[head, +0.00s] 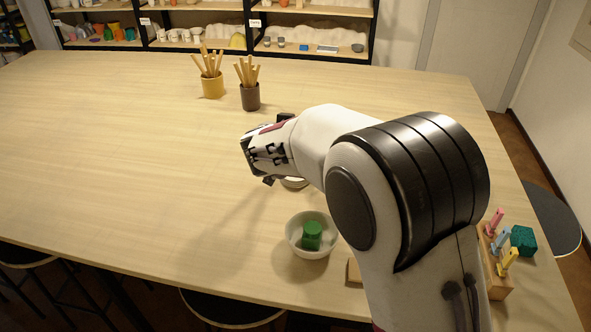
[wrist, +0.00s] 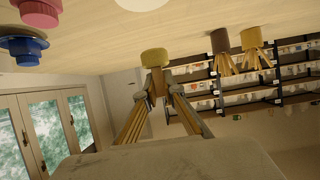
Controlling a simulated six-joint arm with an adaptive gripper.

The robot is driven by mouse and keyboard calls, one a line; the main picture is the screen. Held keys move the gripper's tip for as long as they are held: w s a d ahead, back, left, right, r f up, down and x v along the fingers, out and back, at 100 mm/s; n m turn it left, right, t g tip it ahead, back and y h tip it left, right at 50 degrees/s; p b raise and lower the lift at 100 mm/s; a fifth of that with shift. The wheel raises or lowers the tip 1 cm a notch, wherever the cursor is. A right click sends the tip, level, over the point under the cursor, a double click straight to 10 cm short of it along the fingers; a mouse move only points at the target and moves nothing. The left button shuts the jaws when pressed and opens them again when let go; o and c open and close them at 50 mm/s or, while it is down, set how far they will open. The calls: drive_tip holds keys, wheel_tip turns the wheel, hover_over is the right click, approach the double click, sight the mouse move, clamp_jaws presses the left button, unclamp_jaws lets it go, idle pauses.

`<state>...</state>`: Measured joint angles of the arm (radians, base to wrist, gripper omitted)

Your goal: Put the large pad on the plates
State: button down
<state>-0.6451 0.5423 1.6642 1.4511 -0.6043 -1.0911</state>
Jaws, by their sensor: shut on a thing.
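My gripper (wrist: 155,92) is shut on a yellowish, rounded piece (wrist: 154,57), which looks like the pad; its size against other pads cannot be judged. In the head view my gripper (head: 250,160) is turned away above the table, and the held piece is hidden. A white round rim (head: 294,183), perhaps the plates, shows just below my gripper, mostly covered by my arm. A white disc (wrist: 140,3) is cut off at the top edge of the wrist view.
A white bowl (head: 294,247) holds a green piece (head: 312,235). A wooden rack (head: 497,283) with coloured handles and a dark green block (head: 523,239) stand at right. A yellow cup (head: 212,86) and a dark cup (head: 250,97) hold sticks. The table's left is clear.

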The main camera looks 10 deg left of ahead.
drive_tip(key=shift+w+a+r, duration=0.2)
drive_tip(key=shift+w+r, duration=0.15)
drive_tip(key=shift+r, duration=0.35)
drive_tip(key=shift+f, duration=0.1)
drive_tip(key=shift+f, duration=3.1)
drive_tip(key=shift+f, duration=1.9)
drive_tip(key=shift+f, duration=0.1)
drive_tip(key=c, duration=2.2)
unclamp_jaws()
drive_tip(key=shift+o, duration=0.2)
